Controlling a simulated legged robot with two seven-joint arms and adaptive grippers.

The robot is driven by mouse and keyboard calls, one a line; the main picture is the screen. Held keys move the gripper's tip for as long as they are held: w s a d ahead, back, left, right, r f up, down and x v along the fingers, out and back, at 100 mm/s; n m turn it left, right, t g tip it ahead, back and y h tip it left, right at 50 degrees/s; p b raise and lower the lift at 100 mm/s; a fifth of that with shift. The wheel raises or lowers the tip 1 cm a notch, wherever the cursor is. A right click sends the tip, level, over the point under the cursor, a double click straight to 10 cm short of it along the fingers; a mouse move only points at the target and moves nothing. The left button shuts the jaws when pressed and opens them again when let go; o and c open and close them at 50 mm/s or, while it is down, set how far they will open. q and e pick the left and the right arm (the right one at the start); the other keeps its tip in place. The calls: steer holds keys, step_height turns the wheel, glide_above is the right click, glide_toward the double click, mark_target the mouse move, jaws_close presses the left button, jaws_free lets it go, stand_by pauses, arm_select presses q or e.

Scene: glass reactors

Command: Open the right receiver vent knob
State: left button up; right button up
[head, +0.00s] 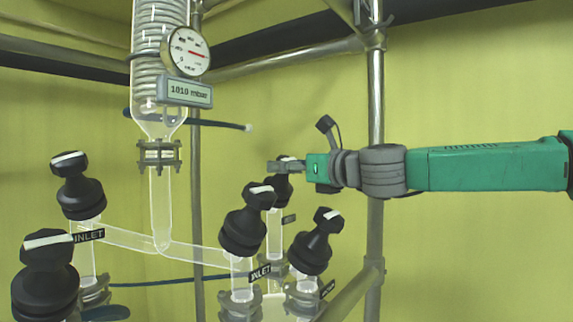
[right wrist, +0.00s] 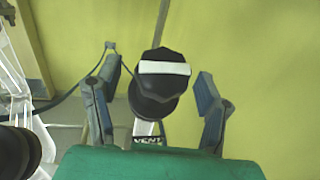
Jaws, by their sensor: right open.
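The right receiver vent knob (right wrist: 158,90) is black with a white bar across its top, and a VENT label (right wrist: 148,140) shows below it in the right wrist view. The bar lies crosswise, nearly level in that view. My right gripper (right wrist: 158,76) is open, with one finger on each side of the knob and visible gaps to both. It comes in from the right in the head view (head: 287,167). My left gripper is not in view.
Black INLET knobs stand at the left (head: 77,185) and centre (head: 245,222), and another black knob (head: 313,242) is front right. A glass column (head: 158,110) with a gauge (head: 187,51) and 1010 mbar display rises behind. A metal post (head: 376,90) stands near my arm.

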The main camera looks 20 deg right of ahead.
steer(key=shift+w+a+r, duration=0.2)
steer(key=shift+w+a, duration=0.4)
steer(key=shift+a, duration=0.3)
steer(key=shift+w+d+f, duration=0.1)
steer(key=shift+d, duration=0.45)
steer(key=shift+w+d+f, duration=0.1)
steer(key=shift+d, duration=0.6)
steer(key=c, duration=0.6)
steer(key=shift+s+r, duration=0.1)
steer(key=c, duration=0.6)
steer(key=shift+s+a+r, duration=0.1)
steer(key=shift+a+r, duration=0.1)
steer(key=shift+a, duration=0.4)
steer(key=shift+d+f, duration=0.1)
